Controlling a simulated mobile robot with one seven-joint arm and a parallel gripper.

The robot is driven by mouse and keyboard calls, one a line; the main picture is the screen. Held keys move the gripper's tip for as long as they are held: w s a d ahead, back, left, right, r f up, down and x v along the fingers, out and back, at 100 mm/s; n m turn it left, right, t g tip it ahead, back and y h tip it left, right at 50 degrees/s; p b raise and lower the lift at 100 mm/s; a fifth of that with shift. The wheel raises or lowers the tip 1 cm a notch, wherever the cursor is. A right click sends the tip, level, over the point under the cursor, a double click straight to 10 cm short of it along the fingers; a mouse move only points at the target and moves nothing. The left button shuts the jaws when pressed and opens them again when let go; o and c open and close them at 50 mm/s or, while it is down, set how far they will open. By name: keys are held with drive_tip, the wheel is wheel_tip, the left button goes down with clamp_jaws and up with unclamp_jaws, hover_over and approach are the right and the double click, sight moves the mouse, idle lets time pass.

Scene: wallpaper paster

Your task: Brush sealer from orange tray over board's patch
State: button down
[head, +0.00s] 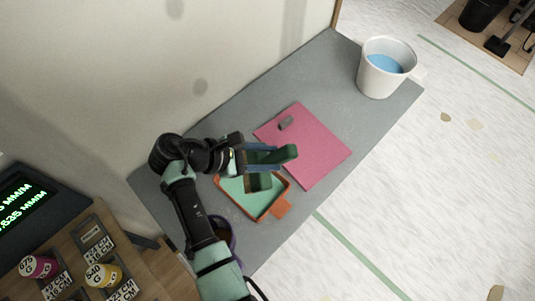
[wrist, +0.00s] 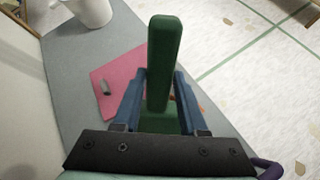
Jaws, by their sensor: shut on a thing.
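My gripper (head: 268,157) is shut on a green brush (head: 284,156); in the wrist view the brush handle (wrist: 165,60) stands between the blue fingers (wrist: 160,78). The brush head hangs down over the orange tray (head: 282,210). Mint-green sealer (head: 260,203) covers the tray floor. I cannot tell whether the bristles touch it. The pink board (head: 318,153) lies flat just beyond the tray, with a small dark grey patch (head: 286,123) near its upper left; board (wrist: 112,78) and patch (wrist: 105,88) also show in the wrist view.
A white bucket (head: 374,80) with blue liquid stands at the far end of the grey table (head: 270,95). A wall runs along the left side. Jars (head: 104,274) stand at lower left.

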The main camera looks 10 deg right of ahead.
sight(268, 163)
wheel_tip(268, 163, down, 3)
drive_tip(key=b, duration=0.2)
drive_tip(key=shift+f+b, duration=0.15)
drive_tip(key=shift+b, duration=0.2)
drive_tip(key=shift+f+b, duration=0.45)
drive_tip(key=shift+f, duration=1)
drive_tip(key=shift+f, duration=1.1)
drive_tip(key=shift+r, duration=0.1)
drive_tip(key=shift+r, duration=3.8)
drive_tip(key=shift+r, duration=2)
